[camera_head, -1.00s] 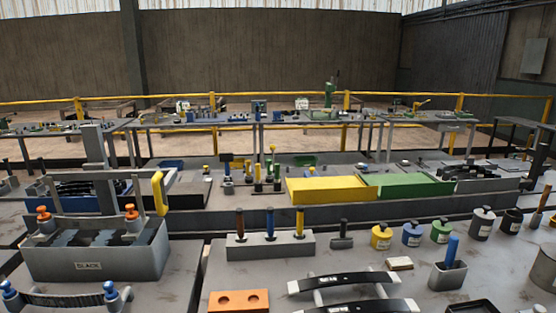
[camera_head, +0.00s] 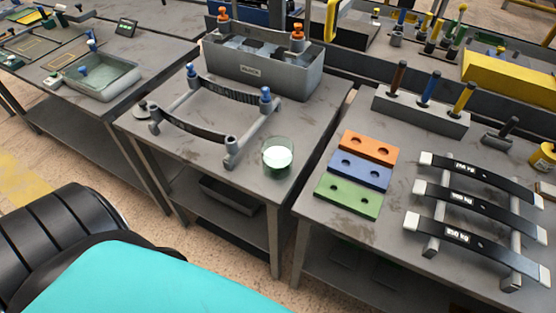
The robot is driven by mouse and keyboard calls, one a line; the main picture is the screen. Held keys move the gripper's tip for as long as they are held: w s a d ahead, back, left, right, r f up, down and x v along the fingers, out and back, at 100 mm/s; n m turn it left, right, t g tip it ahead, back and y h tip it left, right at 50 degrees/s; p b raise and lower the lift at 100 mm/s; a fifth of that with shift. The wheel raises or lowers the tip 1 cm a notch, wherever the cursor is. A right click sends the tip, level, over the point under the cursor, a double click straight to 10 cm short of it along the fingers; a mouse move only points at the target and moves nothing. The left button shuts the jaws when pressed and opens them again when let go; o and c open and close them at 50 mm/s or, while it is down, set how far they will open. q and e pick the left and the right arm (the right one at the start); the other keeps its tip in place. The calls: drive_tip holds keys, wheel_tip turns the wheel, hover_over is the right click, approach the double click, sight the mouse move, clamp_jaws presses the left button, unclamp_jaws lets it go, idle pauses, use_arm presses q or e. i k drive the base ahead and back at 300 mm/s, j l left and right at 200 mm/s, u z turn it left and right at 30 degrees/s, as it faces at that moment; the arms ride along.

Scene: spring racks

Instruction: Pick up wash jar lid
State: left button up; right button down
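A clear glass jar (camera_head: 278,155) with pale green-white contents stands upright near the front right corner of the middle table (camera_head: 190,180). Its top looks uncovered. A small dark grey round piece (camera_head: 147,109) lies at the left edge of the same table, beside the spring rack; it looks like a lid, but it is too small to be certain. Neither of my grippers is in view.
A spring rack (camera_head: 205,132) with blue knobs stands left of the jar, and a grey bin (camera_head: 262,72) behind. The right table holds coloured blocks (camera_head: 361,172) and dark springs on a rack (camera_head: 472,197). A tray (camera_head: 98,78) sits on the left table.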

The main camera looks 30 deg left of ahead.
sight(141, 110)
drive_tip(key=u, duration=2.05)
drive_tip(key=j+z, duration=0.1)
drive_tip(key=z, duration=0.55)
drive_tip(key=i+j+z, duration=0.15)
drive_tip(key=j+z, duration=0.55)
drive_tip(key=j, duration=0.15)
drive_tip(key=j+z, duration=0.3)
drive_tip(key=j, duration=0.2)
drive_tip(key=i, duration=0.05)
